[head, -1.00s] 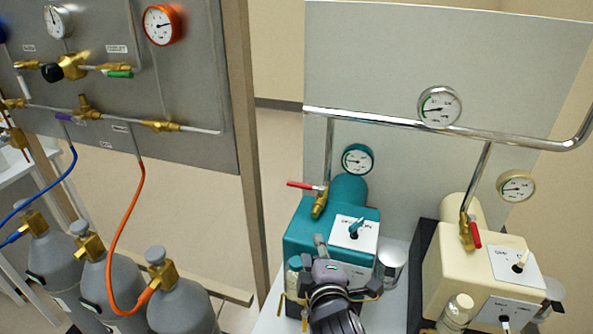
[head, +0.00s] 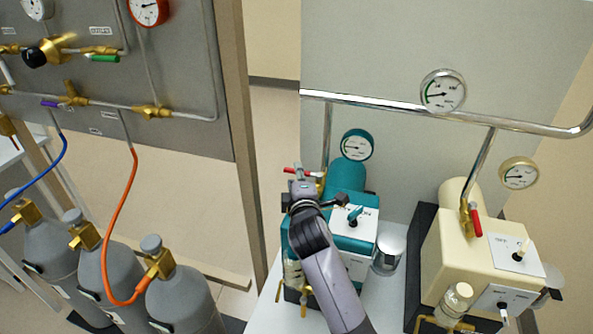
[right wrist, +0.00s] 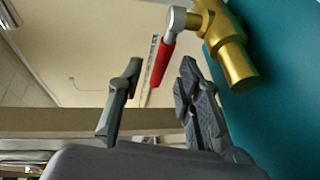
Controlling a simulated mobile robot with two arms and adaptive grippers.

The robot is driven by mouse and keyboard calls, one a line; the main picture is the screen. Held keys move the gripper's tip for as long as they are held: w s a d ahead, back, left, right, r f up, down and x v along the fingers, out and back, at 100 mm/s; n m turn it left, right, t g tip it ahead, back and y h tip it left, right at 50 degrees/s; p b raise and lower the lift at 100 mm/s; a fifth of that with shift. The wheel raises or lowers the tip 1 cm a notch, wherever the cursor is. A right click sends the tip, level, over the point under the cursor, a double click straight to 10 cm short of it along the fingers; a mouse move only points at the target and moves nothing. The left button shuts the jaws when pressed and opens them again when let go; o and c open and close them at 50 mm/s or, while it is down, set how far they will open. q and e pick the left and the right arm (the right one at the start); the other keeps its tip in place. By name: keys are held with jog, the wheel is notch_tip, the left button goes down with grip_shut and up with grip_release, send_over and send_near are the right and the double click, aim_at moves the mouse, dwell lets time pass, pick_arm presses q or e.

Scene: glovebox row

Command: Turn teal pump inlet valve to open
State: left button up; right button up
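The teal pump (head: 345,215) stands on the white bench. Its brass inlet valve (head: 320,183) sits below a vertical pipe, and the red lever (head: 290,170) points left, across the pipe. My right gripper (head: 302,178) is at this valve and partly hides it. In the right wrist view the fingers are open, and the red lever (right wrist: 162,62) shows between the fingertips, with no clear contact. The brass valve body (right wrist: 232,55) is just right of the fingers, against the teal pump side. My left gripper is not in view.
A cream pump (head: 465,250) with its own red-levered valve (head: 476,222) stands to the right. A chrome manifold pipe (head: 400,107) runs above both pumps. A metal cup (head: 389,252) stands beside the teal pump. Gas cylinders (head: 180,300) and a grey panel are at left.

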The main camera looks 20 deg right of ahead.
jog(key=shift+x, duration=1.25)
jog(key=shift+w+f, duration=0.15)
jog(key=shift+w, duration=0.2)
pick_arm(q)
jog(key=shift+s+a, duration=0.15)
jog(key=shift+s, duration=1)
pick_arm(e)
jog(key=shift+c, duration=0.4)
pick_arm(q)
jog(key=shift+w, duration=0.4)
pick_arm(e)
grip_shut()
